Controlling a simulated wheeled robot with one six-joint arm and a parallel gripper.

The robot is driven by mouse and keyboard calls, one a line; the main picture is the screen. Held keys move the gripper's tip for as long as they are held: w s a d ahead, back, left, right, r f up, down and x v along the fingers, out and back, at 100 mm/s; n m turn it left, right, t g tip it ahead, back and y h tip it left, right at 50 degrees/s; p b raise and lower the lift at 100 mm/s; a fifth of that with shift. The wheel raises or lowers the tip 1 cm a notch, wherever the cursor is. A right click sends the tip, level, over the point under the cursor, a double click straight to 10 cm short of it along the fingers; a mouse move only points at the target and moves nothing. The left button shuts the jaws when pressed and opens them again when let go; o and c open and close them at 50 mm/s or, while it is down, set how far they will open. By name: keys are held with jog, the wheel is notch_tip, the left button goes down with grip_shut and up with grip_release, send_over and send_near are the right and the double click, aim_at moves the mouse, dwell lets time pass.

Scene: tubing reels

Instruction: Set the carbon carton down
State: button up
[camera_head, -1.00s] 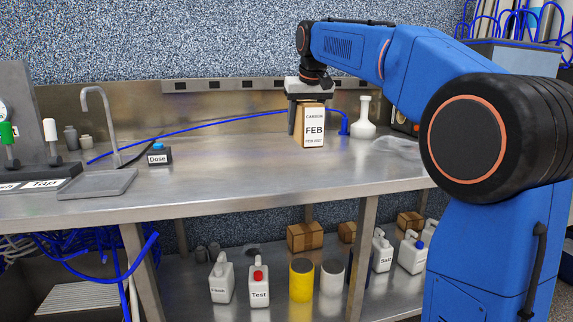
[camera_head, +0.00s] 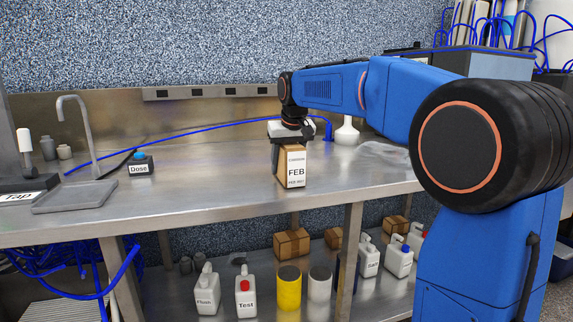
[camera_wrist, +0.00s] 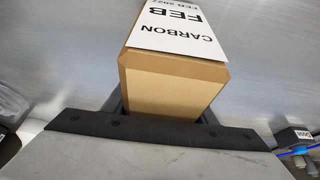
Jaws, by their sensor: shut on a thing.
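The carbon carton (camera_head: 297,168), a brown box with a white label reading CARBON and FEB, is upright over the steel bench (camera_head: 200,195). My gripper (camera_head: 288,150) is shut on its upper part from above. In the wrist view, the carton (camera_wrist: 172,90) sits between the jaws (camera_wrist: 160,118), its label facing away from the palm. The carton's base is at or just above the bench top; I cannot tell whether it touches. The jaws hide part of the carton's sides.
A white flask (camera_head: 346,133) and clear crumpled plastic (camera_head: 385,152) are behind and right. A Dose box (camera_head: 139,164), a tray (camera_head: 75,197) and a tap (camera_head: 88,140) are left. A blue hose (camera_head: 200,136) runs along the back. Bench between Dose box and carton is clear.

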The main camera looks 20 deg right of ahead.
jog(key=o, duration=1.3)
jog(key=shift+o, duration=0.2)
jog(key=shift+r, duration=0.1)
